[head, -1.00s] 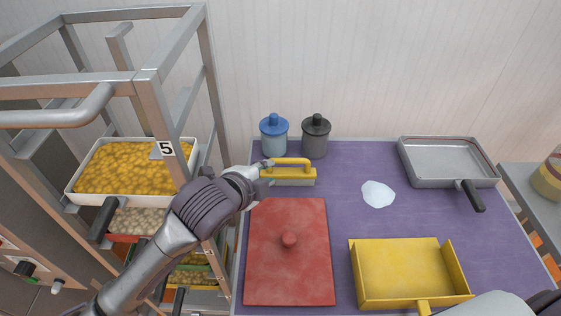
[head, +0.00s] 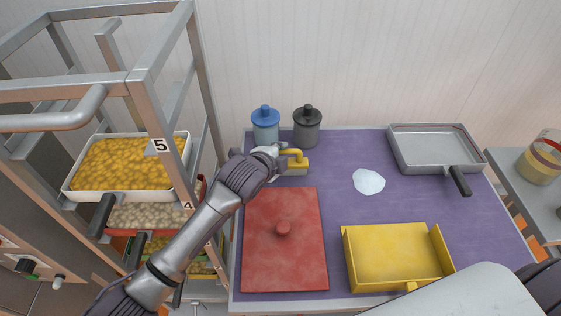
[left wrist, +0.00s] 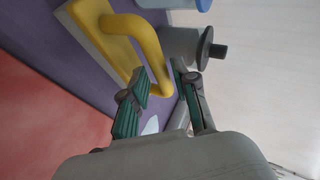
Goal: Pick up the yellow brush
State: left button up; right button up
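The yellow brush (head: 298,166) lies near the back left of the purple table, behind the red lid. It has a looped yellow handle and a pale block below. My left gripper (head: 279,158) is at the handle and hides the brush's left part. In the left wrist view the yellow handle (left wrist: 150,55) reaches between the fingertips of my left gripper (left wrist: 161,88). The fingers stand apart, with a gap visible around the handle. My right gripper is not in view; only part of that arm shows at the lower right.
A blue-lidded jar (head: 265,126) and a dark jar (head: 307,128) stand just behind the brush. The red lid (head: 284,258) lies in front. A white powder heap (head: 368,181), yellow dustpan (head: 395,256) and grey pan (head: 436,148) are to the right. A metal rack (head: 171,62) stands left.

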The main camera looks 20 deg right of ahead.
pick_arm(q)
jog(key=shift+x, duration=1.05)
jog(key=shift+a, duration=0.1)
grip_shut()
jog(key=shift+r, duration=0.25)
